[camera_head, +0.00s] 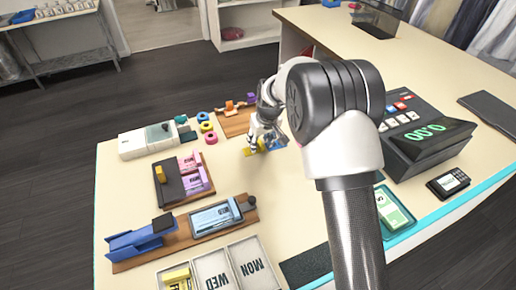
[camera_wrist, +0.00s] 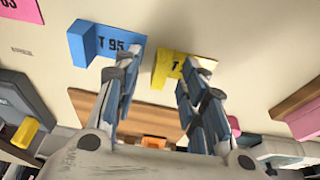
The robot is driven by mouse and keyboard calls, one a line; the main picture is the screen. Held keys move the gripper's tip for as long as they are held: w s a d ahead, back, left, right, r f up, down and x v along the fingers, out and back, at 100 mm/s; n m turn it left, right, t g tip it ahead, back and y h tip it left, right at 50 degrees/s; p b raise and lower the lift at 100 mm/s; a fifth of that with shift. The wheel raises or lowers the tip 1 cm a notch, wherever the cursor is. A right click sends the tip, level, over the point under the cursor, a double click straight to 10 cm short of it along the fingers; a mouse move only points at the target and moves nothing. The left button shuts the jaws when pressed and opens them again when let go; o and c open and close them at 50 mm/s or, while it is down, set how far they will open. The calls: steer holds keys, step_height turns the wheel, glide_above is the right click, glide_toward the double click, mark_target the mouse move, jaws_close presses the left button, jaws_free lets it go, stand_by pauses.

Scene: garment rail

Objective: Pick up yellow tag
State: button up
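The yellow tag (camera_wrist: 168,66), a block with a flat plate marked with a T, lies on the table just beyond my fingertips in the wrist view. My right finger hides part of its print. In the head view the yellow tag (camera_head: 250,149) shows beside my gripper (camera_head: 262,143), which partly covers it. A blue tag marked T 95 (camera_wrist: 92,42) lies to the left, partly behind my left finger; it also shows in the head view (camera_head: 279,146). My gripper (camera_wrist: 160,66) is open, with nothing seen held between the fingers. Whether a finger touches the yellow tag I cannot tell.
A wooden board (camera_head: 232,124) lies just behind the tags. Tape rolls (camera_head: 206,127), a dark tray with pink pieces (camera_head: 171,191), a blue stapler-like tool (camera_head: 142,240) and a day-marked tray (camera_head: 245,250) stand left and in front. A register (camera_head: 420,140) stands at right.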

steer(key=shift+r, duration=0.1)
steer(key=shift+c, duration=0.5)
steer(key=c, duration=0.7)
steer(key=shift+o, duration=0.2)
step_height(320, 180, up, 20)
steer(key=p, duration=0.6)
step_height(320, 180, up, 5)
steer(key=p, duration=0.4)
glide_above(261, 144)
